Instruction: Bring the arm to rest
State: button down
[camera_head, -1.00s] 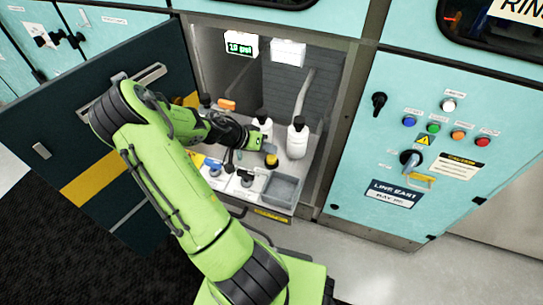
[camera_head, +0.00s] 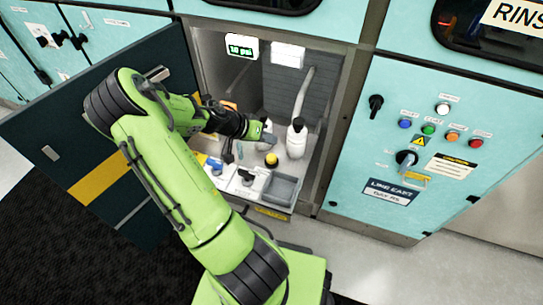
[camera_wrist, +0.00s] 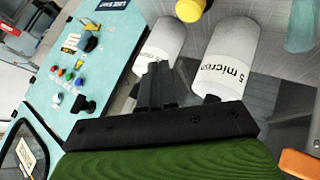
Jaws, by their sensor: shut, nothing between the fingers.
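My green arm reaches over the dark open door into the bay of the teal cabinet. My gripper (camera_head: 266,138) hangs over the bay floor, beside the white bottles. In the wrist view my gripper (camera_wrist: 155,78) has its dark fingers together, with nothing held. The fingers point toward two white bottles. The bottle with a "5 micron" label (camera_wrist: 224,67) is at the right of the fingers, and another white bottle (camera_wrist: 163,40) is just beyond them. In the head view one white bottle (camera_head: 297,138) stands clear at the right; my gripper partly hides the other.
A grey tray (camera_head: 283,190) lies at the bay's front edge. A yellow-topped item (camera_head: 271,159) stands behind it. The open door (camera_head: 75,148) is under my arm at left. The control panel (camera_head: 415,150) is at right. An orange item (camera_wrist: 299,163) is close in the wrist view.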

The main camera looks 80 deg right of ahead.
dwell(0.5)
jog(key=w+a+r+n+t+y+p, duration=0.25)
jog(key=w+a+r+n+t, duration=0.2)
jog(key=w+a+r, duration=0.55)
jog(key=w+a+r+n+t+y+p, duration=0.1)
jog(key=w+a+r+n+t+p, duration=0.25)
jog(key=w+a+r+n, duration=0.6)
jog(key=s+a+r+n+t, duration=0.1)
jog(key=s+a+r+n, duration=0.1)
jog(key=a, duration=0.4)
jog(key=s+a+r+n+t+y+p, duration=0.1)
jog(key=s+a+r+n+t, duration=0.1)
jog(key=s+a+r, duration=0.2)
jog(key=s+a+r+n+t+y+p, duration=0.1)
jog(key=s+a, duration=0.4)
jog(key=a, duration=0.5)
notch_tip(320, 180, up, 3)
jog(key=shift+s+f+n+t, duration=0.15)
jog(key=shift+f+n+t, duration=0.05)
jog(key=shift+n+t, duration=0.25)
